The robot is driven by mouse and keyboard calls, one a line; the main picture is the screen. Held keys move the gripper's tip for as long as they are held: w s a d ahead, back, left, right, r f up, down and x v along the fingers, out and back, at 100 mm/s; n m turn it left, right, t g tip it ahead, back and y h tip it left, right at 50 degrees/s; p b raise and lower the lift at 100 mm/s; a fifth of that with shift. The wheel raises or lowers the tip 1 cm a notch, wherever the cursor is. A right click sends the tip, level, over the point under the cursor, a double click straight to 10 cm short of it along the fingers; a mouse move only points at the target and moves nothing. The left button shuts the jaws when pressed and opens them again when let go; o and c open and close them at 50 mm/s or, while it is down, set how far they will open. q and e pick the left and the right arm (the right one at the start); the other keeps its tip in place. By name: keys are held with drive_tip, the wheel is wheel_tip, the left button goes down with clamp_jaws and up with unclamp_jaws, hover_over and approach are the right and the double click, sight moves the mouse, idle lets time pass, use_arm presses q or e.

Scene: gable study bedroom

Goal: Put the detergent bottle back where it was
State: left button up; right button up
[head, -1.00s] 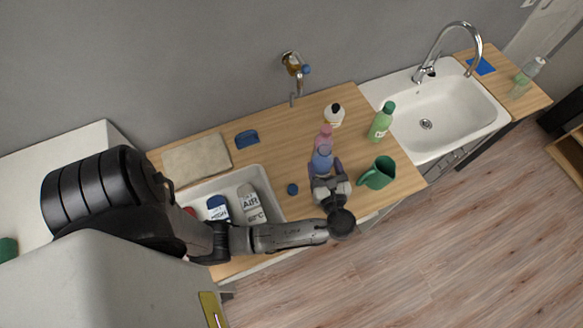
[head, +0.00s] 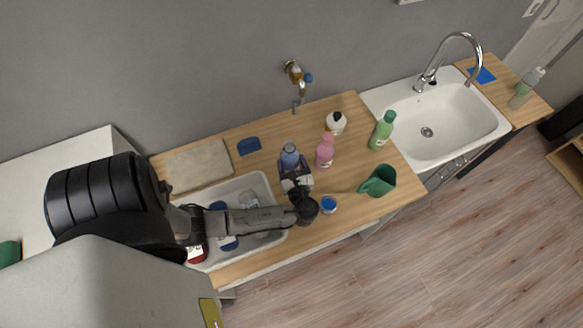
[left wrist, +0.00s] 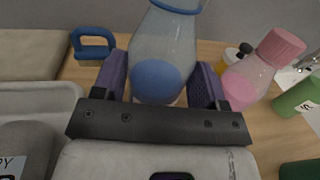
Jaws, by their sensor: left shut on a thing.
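My left gripper (head: 292,168) is shut on a clear bottle with blue liquid (head: 290,155). The bottle stands between the two purple-padded fingers in the left wrist view (left wrist: 165,55), roughly upright, its top cut off by the frame. The picture does not show clearly whether its base touches the wooden counter (head: 345,170). No readable label tells whether it is the detergent bottle. A pink bottle (head: 325,150) stands just right of it, also seen in the left wrist view (left wrist: 262,68). A green bottle (head: 381,132) stands further right. My right gripper is not in view.
A white tub (head: 263,184) with bottles is at left, near a grey board (head: 198,166) and blue brush (head: 249,145). A white bottle (head: 336,123), green jug (head: 379,181) and blue-topped pot (head: 329,204) are to the right. The sink (head: 440,120) lies beyond.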

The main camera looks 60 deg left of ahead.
use_arm(q)
drive_tip(key=shift+f, duration=1.75)
drive_tip(key=o, duration=1.1)
drive_tip(key=shift+f, duration=0.15)
drive_tip(key=shift+d+r, duration=0.1)
drive_tip(key=shift+r, duration=0.1)
drive_tip(key=shift+s+d, duration=0.1)
drive_tip(key=shift+d, duration=0.25)
drive_tip(key=p+v, duration=0.3)
drive_tip(key=v, duration=0.8)
drive_tip(key=shift+f, duration=0.1)
